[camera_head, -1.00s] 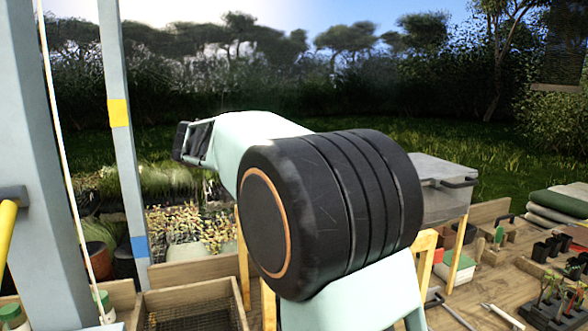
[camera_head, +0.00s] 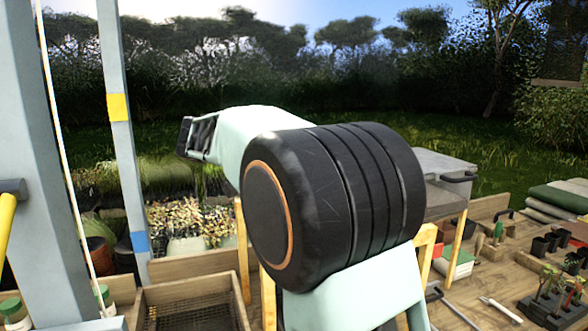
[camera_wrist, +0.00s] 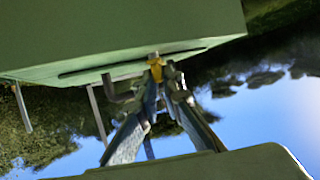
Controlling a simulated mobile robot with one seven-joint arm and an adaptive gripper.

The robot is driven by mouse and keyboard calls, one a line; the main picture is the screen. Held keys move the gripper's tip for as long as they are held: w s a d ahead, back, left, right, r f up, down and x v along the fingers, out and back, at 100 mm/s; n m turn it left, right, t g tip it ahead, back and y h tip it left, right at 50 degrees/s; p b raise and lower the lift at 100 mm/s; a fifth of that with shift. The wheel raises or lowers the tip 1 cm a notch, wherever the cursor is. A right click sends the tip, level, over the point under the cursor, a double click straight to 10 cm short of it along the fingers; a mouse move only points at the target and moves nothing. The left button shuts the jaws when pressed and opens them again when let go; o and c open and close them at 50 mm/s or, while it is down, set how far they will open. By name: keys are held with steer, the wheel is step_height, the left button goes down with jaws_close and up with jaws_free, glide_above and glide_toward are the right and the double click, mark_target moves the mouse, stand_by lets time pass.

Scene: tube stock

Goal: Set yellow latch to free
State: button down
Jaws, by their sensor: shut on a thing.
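The yellow latch (camera_wrist: 156,68) shows in the wrist view as a small yellow tab beside a dark slot in the edge of a green panel (camera_wrist: 130,30). My gripper (camera_wrist: 164,78) reaches up to it, and its fingers are closed on the tab. The fingertips cover part of the latch, so its exact setting cannot be told. In the head view my own arm fills the middle, and I cannot make out the latch or the fingertips there.
In the wrist view a grey bent handle (camera_wrist: 118,92) sits just left of the fingers. The head view shows a pale post (camera_head: 122,165) at left, a mesh-bottomed wooden tray (camera_head: 190,289) below, and a grey lidded box (camera_head: 442,185) behind my arm. The bench at right is cluttered.

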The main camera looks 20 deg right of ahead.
steer(key=shift+f+n+t+b, duration=0.2)
steer(key=shift+n+t+b, duration=0.1)
steer(key=shift+b, duration=0.55)
steer(key=n+t+y+b, duration=0.1)
steer(key=b, duration=0.3)
steer(key=shift+s+d+f+t, duration=0.1)
steer(key=shift+t, duration=0.2)
steer(key=n+t+y+b, duration=0.1)
steer(key=n+b, duration=0.1)
steer(key=shift+r+y+b, duration=0.2)
steer(key=shift+y+b, duration=0.1)
steer(key=shift+y, duration=0.1)
steer(key=shift+s+d+r+n+t+y, duration=0.1)
steer(key=shift+r+n+t+y, duration=0.05)
steer(key=shift+n+t+y, duration=0.4)
steer(key=shift+r+n+t+y, duration=0.1)
steer(key=shift+n+t+y, duration=0.25)
steer(key=shift+n+y, duration=0.3)
steer(key=shift+n+p, duration=0.3)
steer(key=shift+n, duration=0.1)
steer(key=shift+f+n+t+y, duration=0.1)
steer(key=shift+n+t+y, duration=0.2)
steer(key=shift+y, duration=0.3)
steer(key=c, duration=2.1)
jaws_free()
